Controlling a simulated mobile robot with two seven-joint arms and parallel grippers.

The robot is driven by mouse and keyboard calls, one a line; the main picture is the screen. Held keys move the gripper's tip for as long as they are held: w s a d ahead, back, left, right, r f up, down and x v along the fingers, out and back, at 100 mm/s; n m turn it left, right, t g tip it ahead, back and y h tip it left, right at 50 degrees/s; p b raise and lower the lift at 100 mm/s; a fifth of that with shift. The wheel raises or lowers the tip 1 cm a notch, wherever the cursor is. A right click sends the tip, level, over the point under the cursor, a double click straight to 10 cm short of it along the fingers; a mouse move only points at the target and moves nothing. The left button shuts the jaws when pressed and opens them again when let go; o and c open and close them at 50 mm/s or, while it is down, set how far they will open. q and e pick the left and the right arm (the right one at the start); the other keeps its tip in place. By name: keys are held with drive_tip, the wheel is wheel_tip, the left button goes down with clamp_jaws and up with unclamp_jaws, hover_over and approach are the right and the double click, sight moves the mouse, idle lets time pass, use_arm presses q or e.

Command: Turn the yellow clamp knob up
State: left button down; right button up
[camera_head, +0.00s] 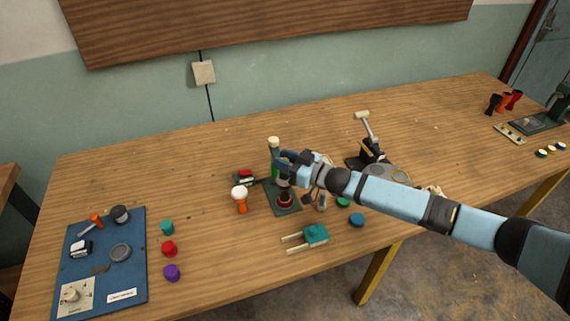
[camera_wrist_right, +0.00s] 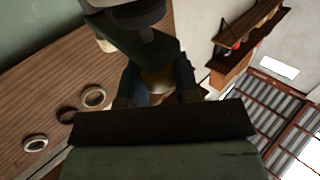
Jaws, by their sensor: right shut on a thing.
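My right gripper (camera_head: 284,163) reaches in from the right and is at the upright green clamp stand (camera_head: 274,150) in the middle of the table. The stand has a cream top and a dark green base (camera_head: 287,209) with a dark red round piece (camera_head: 285,198) on it. In the wrist view the dark fingers of my right gripper (camera_wrist_right: 157,88) are shut on the yellow clamp knob (camera_wrist_right: 157,78), which shows as a small yellowish patch between them. The gripper hides the knob in the head view. My left gripper is not in view.
A small orange and white goblet drum (camera_head: 240,197) stands just left of the base. A black lever press (camera_head: 371,150) stands to the right. A blue board (camera_head: 100,262) with parts lies at far left.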

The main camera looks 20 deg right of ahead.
drive_tip(key=shift+r+n+g+y, duration=0.1)
drive_tip(key=shift+n+g+y, duration=0.4)
drive_tip(key=shift+g+y, duration=0.1)
drive_tip(key=o, duration=0.9)
drive_tip(key=shift+a, duration=0.1)
drive_tip(key=shift+s+d+b, duration=0.2)
drive_tip(key=shift+d+b, duration=0.1)
drive_tip(key=b+v, duration=0.1)
drive_tip(key=v, duration=1.2)
drive_tip(key=shift+s, duration=0.1)
